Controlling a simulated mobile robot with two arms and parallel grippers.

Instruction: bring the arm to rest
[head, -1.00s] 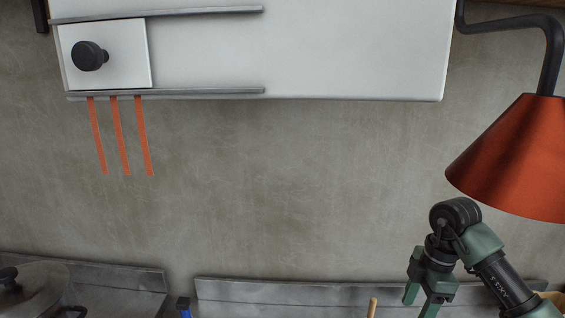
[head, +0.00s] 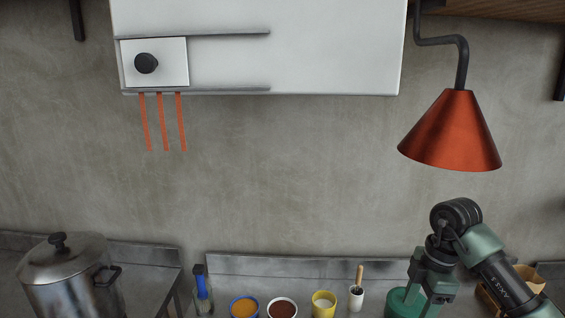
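My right arm comes in from the lower right. Its gripper (head: 422,301) hangs pointing down over the right part of the counter. Its two green fingers look spread apart, with nothing seen between them. A green round vessel (head: 393,304) lies behind the fingers in the picture; I cannot tell any contact. My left arm and gripper are not in view.
A red lamp (head: 450,135) hangs above my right arm. A white wall cabinet (head: 330,45) has a small sliding panel (head: 175,68). A lidded pot (head: 70,275) stands left; a blue-handled brush (head: 201,290), several small bowls and a yellow cup (head: 323,304) line the counter.

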